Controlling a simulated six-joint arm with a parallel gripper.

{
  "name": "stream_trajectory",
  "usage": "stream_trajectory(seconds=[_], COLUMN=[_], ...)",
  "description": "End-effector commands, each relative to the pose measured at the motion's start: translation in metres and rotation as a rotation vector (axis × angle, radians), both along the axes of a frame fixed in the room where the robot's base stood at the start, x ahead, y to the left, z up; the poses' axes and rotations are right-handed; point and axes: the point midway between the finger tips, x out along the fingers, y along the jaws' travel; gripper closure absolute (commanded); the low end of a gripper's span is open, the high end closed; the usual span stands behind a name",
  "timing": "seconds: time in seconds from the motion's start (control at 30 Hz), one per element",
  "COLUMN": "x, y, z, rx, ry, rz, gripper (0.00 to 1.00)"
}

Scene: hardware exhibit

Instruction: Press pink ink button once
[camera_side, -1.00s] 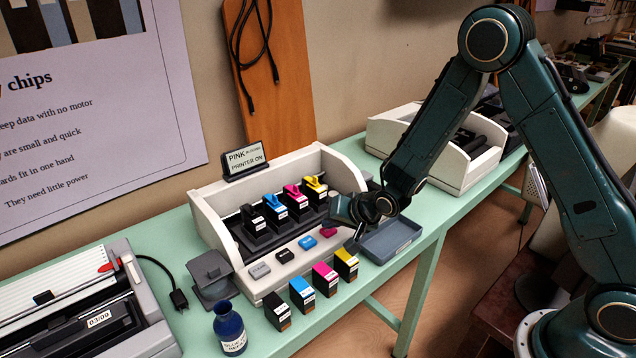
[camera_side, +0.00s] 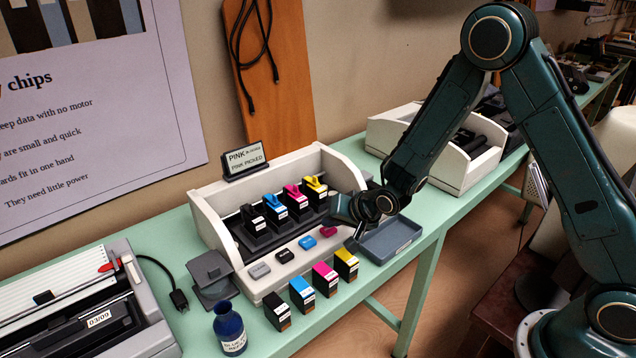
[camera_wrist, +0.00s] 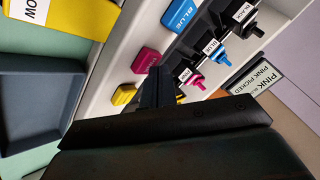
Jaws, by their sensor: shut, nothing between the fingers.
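The pink button (camera_side: 328,231) is on the front ledge of the white printer case, to the right of the blue button. It also shows in the wrist view (camera_wrist: 146,61). My gripper (camera_side: 357,236) is shut and empty, with its fingertips low over the ledge just right of the pink button. In the wrist view my shut fingers (camera_wrist: 160,80) point down beside the pink button. I cannot tell whether they touch it. The small sign (camera_side: 245,159) on the case reads "PINK PICKED". The yellow button (camera_wrist: 124,94) shows in the wrist view, hidden by my gripper in the side view.
Black (camera_side: 284,256), blue (camera_side: 307,243) and grey (camera_side: 260,271) buttons share the ledge. Ink cartridges stand inside the case, and several more in front (camera_side: 302,294). A grey tray (camera_side: 398,243) lies close right of my gripper. A blue bottle (camera_side: 229,329) stands at the front left.

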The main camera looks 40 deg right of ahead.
Motion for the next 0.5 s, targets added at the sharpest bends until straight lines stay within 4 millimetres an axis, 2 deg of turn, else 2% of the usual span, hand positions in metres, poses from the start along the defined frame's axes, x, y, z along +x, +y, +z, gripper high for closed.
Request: stream_trajectory(seconds=[0.2,0.5], x=[-0.0001,-0.0003], y=[0.0000,-0.0001], z=[0.0091,0.0112], rx=[0.000,0.000], ry=[-0.001,0.000], rz=[0.000,0.000], gripper=[1.00,1.00])
